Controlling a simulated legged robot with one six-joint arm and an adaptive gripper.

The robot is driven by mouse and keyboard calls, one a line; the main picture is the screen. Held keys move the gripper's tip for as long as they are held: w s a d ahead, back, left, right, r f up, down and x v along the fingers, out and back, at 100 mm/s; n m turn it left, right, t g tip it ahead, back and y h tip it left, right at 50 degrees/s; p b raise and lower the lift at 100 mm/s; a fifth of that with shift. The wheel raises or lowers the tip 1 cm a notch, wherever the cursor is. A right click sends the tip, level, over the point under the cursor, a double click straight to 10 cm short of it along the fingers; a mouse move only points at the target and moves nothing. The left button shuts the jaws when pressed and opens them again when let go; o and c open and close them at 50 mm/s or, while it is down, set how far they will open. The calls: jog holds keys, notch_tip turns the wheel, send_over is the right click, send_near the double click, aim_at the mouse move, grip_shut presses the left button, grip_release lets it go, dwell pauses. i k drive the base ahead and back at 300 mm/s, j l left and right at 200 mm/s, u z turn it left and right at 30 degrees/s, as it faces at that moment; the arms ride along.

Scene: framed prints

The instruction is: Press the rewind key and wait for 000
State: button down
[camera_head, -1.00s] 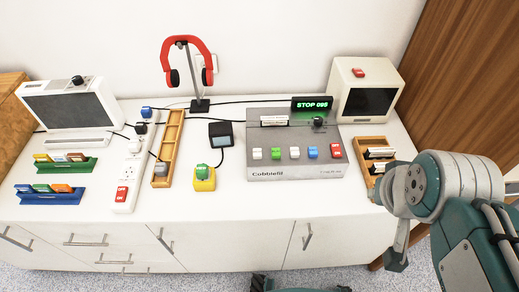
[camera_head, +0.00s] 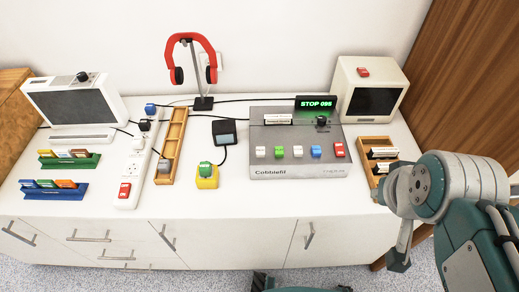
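The grey Cobblefil deck (camera_head: 297,164) stands on the white cabinet top, right of the middle. Its front row has white, green, white, blue and red keys; the green key (camera_head: 279,152) is second from left. I cannot read which key is rewind. The green display (camera_head: 316,103) on its back edge reads STOP 095. My arm is at the lower right, and my gripper (camera_head: 399,262) hangs in front of the cabinet's front edge, apart from the deck and touching nothing. Whether its fingers are open is too unclear to tell.
A small wooden tray (camera_head: 361,144) stands right of the deck, close to my arm. A white monitor (camera_head: 399,69) is behind it. A yellow block with a green button (camera_head: 207,181) and a long wooden tray (camera_head: 161,177) stand to the left. The cabinet top before the deck is clear.

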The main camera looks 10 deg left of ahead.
aim_at(261, 151)
jog(key=j, duration=0.6)
jog(key=k+j, duration=0.15)
jog(key=j, duration=0.5)
